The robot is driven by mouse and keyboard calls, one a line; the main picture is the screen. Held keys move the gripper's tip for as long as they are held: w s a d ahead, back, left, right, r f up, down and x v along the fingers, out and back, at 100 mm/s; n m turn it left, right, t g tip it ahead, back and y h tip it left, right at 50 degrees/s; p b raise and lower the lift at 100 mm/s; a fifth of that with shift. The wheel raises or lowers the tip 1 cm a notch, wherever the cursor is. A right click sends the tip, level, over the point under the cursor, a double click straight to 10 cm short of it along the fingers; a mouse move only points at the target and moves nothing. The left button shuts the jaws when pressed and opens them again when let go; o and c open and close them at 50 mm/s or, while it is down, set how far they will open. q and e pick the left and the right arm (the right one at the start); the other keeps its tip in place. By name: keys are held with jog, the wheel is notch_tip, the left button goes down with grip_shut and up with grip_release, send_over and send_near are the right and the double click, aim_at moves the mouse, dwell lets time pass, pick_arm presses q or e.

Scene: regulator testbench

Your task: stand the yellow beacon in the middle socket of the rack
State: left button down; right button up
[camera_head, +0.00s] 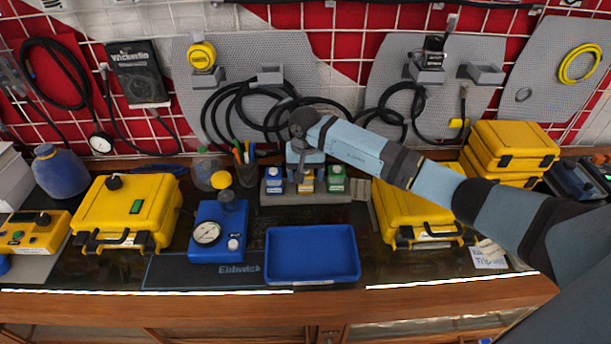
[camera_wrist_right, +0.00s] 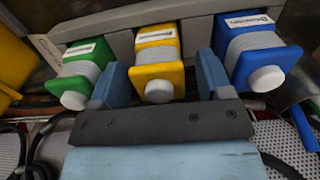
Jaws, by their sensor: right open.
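The yellow beacon (camera_head: 307,184) stands in the middle socket of the grey rack (camera_head: 300,199), between a blue beacon (camera_head: 274,184) on the left and a green beacon (camera_head: 337,184) on the right. In the right wrist view the yellow beacon (camera_wrist_right: 158,72) shows its white knob, with the green beacon (camera_wrist_right: 82,72) and the blue beacon (camera_wrist_right: 256,52) to either side. My right gripper (camera_wrist_right: 160,72) is open, with one finger on each side of the yellow beacon; whether they touch it I cannot tell. The gripper partly covers the beacon's top in the head view. My left gripper is out of view.
A blue tray (camera_head: 312,277) lies empty in front of the rack. A blue gauge box (camera_head: 216,245) stands left of it. Yellow cases (camera_head: 128,208) stand at left and right (camera_head: 412,212). A pen cup (camera_head: 244,172) is close to the rack's left end. Cables hang behind.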

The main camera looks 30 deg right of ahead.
notch_tip(320, 180, up, 11)
jog(key=shift+r+b, duration=0.1)
jog(key=shift+b, duration=0.65)
